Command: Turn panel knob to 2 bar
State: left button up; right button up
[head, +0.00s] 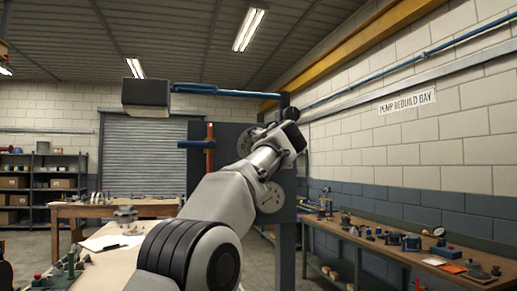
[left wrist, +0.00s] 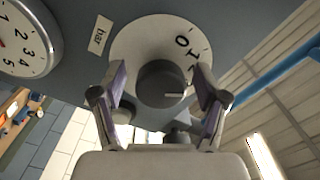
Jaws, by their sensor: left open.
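In the left wrist view, a dark round knob (left wrist: 162,84) sits on a white dial plate (left wrist: 139,38) on the grey panel. The numerals 0 and 1 show at the dial's upper right; other marks are hidden behind a finger. A pale pointer line on the knob points to the right. A "bar" label (left wrist: 100,35) is beside the dial. My left gripper (left wrist: 161,80) is open, one finger on each side of the knob; whether they touch it I cannot tell. In the head view, my left arm reaches the dark panel (head: 228,145) and hides the knob.
A gauge (left wrist: 25,42) with numerals is on the panel left of the dial. In the head view, a red upright pipe (head: 209,155) stands on the panel. A workbench (head: 400,256) with several tools runs along the right wall. A wooden table (head: 115,207) is at the left.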

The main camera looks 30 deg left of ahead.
pick_arm(q)
jog(key=v, duration=1.2)
jog(key=shift+a, duration=0.1)
